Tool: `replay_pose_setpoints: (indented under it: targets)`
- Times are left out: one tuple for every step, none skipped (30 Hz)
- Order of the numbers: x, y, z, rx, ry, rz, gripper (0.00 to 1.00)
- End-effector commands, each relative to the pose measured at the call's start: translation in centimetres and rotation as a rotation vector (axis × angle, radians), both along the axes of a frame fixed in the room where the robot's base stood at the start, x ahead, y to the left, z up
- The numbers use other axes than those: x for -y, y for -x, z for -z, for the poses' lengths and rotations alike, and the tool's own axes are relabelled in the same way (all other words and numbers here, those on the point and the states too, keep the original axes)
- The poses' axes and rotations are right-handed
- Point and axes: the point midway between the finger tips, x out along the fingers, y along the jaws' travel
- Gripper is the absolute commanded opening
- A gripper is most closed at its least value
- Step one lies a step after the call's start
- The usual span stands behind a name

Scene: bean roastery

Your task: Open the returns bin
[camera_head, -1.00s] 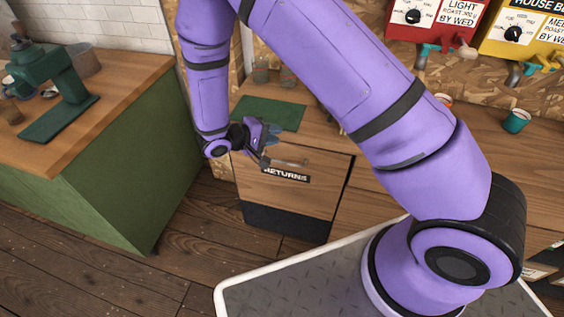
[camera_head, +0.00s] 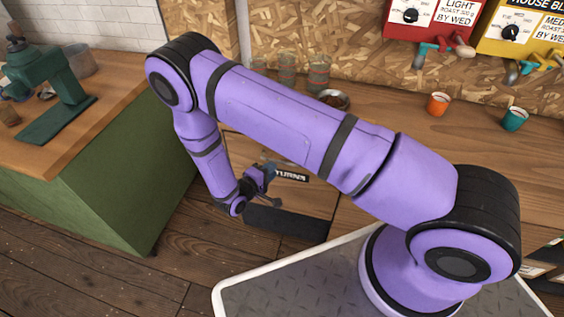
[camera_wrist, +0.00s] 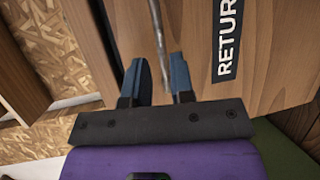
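The returns bin (camera_head: 312,200) has a wooden front with a black RETURNS label (camera_head: 291,177), low under the counter. The label shows sideways in the wrist view (camera_wrist: 229,40). My gripper (camera_head: 266,178) is in front of the bin, left of the label. In the wrist view my gripper (camera_wrist: 160,82) has two blue fingers apart, with the thin metal bar handle (camera_wrist: 157,35) running between them.
A green-sided counter (camera_head: 110,185) stands left of the bin. The wooden counter (camera_head: 400,135) above holds an orange cup (camera_head: 438,104), a teal cup (camera_head: 514,119) and a small bowl (camera_head: 334,99). In the wrist view chipboard (camera_wrist: 50,45) shows past the panel's left edge.

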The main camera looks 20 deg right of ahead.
Motion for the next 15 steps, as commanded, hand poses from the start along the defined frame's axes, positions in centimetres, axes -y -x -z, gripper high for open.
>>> replay_pose_setpoints:
  targets:
    - [0.9, -0.5, 0.2, -0.001, 0.001, 0.003, 0.23]
    - [1.4, -0.7, 0.3, -0.001, 0.001, 0.004, 0.23]
    - [2.0, -1.1, 0.5, -0.001, 0.001, 0.003, 0.23]
    - [2.4, -1.4, 0.6, -0.001, 0.0, 0.003, 0.23]
    - [2.8, -1.6, 0.6, -0.001, 0.0, 0.003, 0.23]
    - [3.3, -1.9, 0.7, -0.001, 0.0, 0.003, 0.23]
    - [3.6, -2.1, 0.8, -0.001, -0.001, 0.002, 0.23]
    - [3.9, -2.3, 0.9, 0.0, -0.001, 0.002, 0.23]
    - [4.3, -2.6, 1.0, 0.0, -0.001, 0.002, 0.23]
    - [4.6, -2.8, 1.0, 0.001, 0.0, 0.002, 0.23]
    - [4.8, -2.9, 1.1, 0.001, 0.0, 0.001, 0.23]
    - [5.1, -3.1, 1.1, 0.001, 0.0, 0.001, 0.23]
    - [5.2, -3.2, 1.1, 0.001, 0.0, 0.001, 0.23]
    - [5.3, -3.2, 1.2, 0.001, 0.0, 0.001, 0.23]
    - [5.5, -3.3, 1.2, 0.001, 0.0, 0.001, 0.23]
